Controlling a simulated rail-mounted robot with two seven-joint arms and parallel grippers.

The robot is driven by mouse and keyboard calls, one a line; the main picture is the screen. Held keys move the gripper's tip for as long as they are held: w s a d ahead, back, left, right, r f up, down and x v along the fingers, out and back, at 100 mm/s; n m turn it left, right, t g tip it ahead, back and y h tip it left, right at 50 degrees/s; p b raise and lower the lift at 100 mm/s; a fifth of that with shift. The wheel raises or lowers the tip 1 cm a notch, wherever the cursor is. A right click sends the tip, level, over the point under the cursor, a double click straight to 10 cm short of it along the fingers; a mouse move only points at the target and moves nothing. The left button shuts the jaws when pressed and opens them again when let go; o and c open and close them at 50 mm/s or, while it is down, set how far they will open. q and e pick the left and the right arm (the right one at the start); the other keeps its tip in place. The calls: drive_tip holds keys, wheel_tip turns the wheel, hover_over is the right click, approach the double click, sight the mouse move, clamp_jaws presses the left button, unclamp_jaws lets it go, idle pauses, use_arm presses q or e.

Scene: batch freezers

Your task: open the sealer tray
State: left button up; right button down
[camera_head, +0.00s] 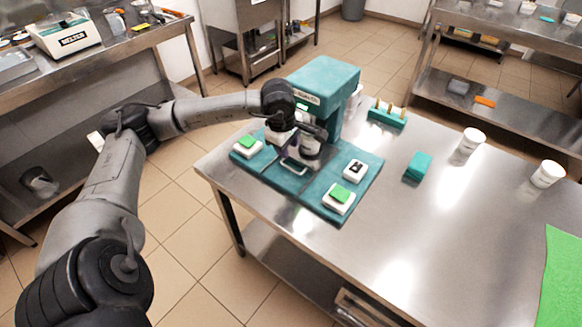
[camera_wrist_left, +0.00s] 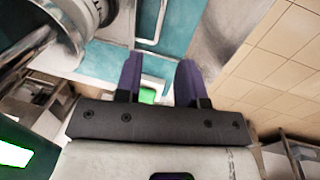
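The teal sealer (camera_head: 325,85) stands on the steel table with a flat teal base. A pale, rounded handle-like frame (camera_head: 293,166), seemingly the sealer tray's handle, shows at the front of the base under the press head. In the left wrist view a pale U-shaped handle (camera_wrist_left: 150,28) lies ahead of the fingers over the teal surface. My left gripper (camera_wrist_left: 158,72) has its two dark purple fingers apart with nothing held between them. It is just above the base at the sealer's front, close to the handle; contact cannot be told. My right gripper is not visible.
White blocks with green tops (camera_head: 340,195) sit on the base's sides, with a white button box (camera_head: 355,170) at right. A teal block (camera_head: 418,166), white cups (camera_head: 470,141) and a teal rack (camera_head: 387,116) stand on the table.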

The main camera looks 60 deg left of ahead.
sight(291, 170)
use_arm(q)
drive_tip(key=f, duration=0.3)
drive_tip(key=w+f+b, duration=0.1)
drive_tip(key=f, duration=0.2)
drive_tip(key=f+b, duration=0.1)
drive_tip(key=f, duration=0.3)
drive_tip(key=shift+w+a, duration=0.3)
drive_tip(key=shift+a, duration=0.05)
drive_tip(key=shift+r, duration=0.1)
clamp_jaws()
